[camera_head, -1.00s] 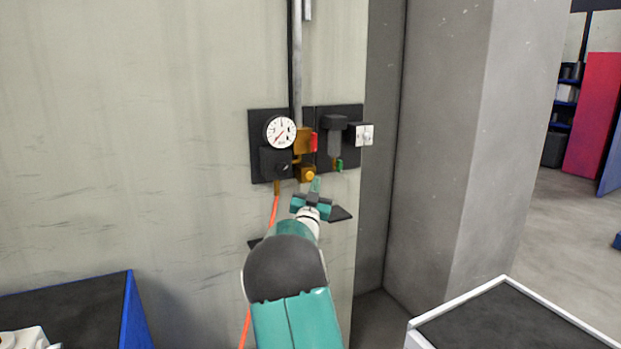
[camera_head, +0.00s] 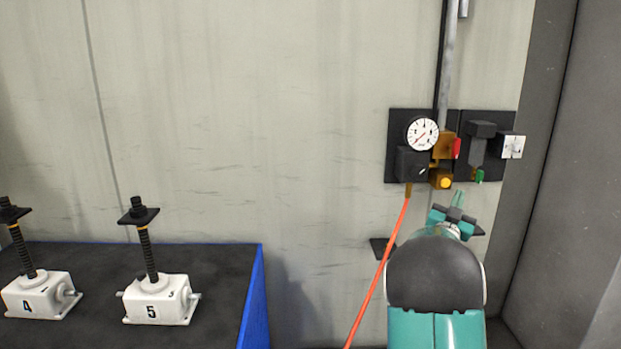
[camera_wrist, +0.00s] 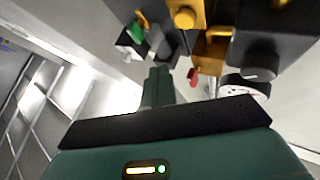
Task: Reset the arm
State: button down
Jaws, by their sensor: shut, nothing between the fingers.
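My arm, teal with a dark grey link, rises at the lower right of the head view. My gripper (camera_head: 457,200) points up toward the wall fittings, just below and right of the yellow button (camera_head: 445,183). Its teal fingers are together with nothing between them. In the wrist view my gripper (camera_wrist: 158,85) shows its fingers close together, below the fittings. They look apart from the fittings, though the exact gap cannot be told.
A wall panel carries a round gauge (camera_head: 422,134), a red part (camera_head: 456,148) and a white switch box (camera_head: 512,146). An orange hose (camera_head: 380,268) hangs from it. At left, white screw jacks marked 4 (camera_head: 40,295) and 5 (camera_head: 160,300) stand on a dark blue-edged table (camera_head: 222,270).

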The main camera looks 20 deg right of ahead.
jog(key=shift+a, duration=0.1)
jog(key=s+a+f+n+y, duration=0.15)
jog(key=a+n+y, duration=0.25)
jog(key=a+y, duration=0.75)
jog(key=s+a+n+y, duration=0.2)
jog(key=a+n+y, duration=0.15)
jog(key=a, duration=1.45)
jog(key=s+a+f+n+g+y, duration=0.2)
jog(key=s+a+f+n+g, duration=0.1)
jog(key=s+a, duration=0.6)
jog(key=s+a+f+n+g+y, duration=0.2)
jog(key=s+a+f+g, duration=0.3)
jog(key=s+a, duration=0.4)
jog(key=s+f+n, duration=0.1)
jog(key=s, duration=0.6)
jog(key=shift+a, duration=0.25)
